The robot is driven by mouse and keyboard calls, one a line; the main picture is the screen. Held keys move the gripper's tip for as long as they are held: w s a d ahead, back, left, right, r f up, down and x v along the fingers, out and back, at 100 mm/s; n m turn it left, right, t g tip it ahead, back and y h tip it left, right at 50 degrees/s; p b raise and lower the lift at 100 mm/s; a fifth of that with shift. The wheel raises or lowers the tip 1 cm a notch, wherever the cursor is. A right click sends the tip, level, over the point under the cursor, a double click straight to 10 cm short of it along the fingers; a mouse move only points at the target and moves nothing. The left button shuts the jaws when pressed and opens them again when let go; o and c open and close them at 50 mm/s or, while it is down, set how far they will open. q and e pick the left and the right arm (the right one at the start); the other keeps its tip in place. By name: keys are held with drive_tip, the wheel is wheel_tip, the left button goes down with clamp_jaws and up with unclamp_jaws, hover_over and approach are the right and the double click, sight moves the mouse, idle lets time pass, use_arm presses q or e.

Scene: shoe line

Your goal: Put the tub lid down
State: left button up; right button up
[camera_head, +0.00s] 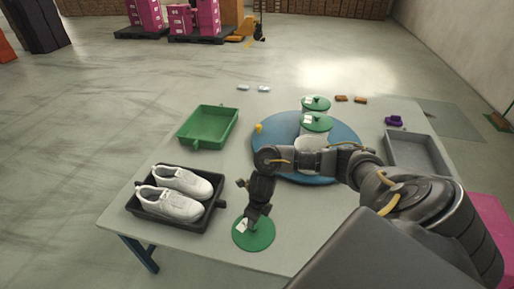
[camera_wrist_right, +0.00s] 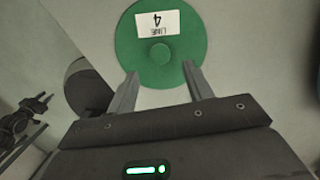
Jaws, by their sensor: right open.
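A green round tub lid (camera_head: 254,233) with a white label and a small knob lies flat on the table near its front edge. In the right wrist view the lid (camera_wrist_right: 185,55) shows whole, with its label reading "LINE 4". My right gripper (camera_head: 250,222) is just over the lid; in the wrist view its two fingers (camera_wrist_right: 160,72) are spread apart, with the knob ahead between them and nothing held. A white tub (camera_head: 311,146) on the blue turntable (camera_head: 349,130) is partly hidden by my right arm; its top is hard to make out. My left gripper is not in view.
Two tubs with green lids (camera_head: 316,103) stand on the turntable. A black tray (camera_head: 217,205) with white shoes is left of the lid. A green tray (camera_head: 193,143) and a grey tray (camera_head: 415,168) stand farther back. Small orange, purple and pale items lie along the far side.

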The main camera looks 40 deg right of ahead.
drive_tip(key=r, duration=0.2)
drive_tip(key=r+p, duration=0.1)
drive_tip(key=r, duration=0.2)
drive_tip(key=shift+s+d+r, duration=0.1)
drive_tip(key=shift+s+r, duration=0.2)
drive_tip(key=shift+r, duration=0.05)
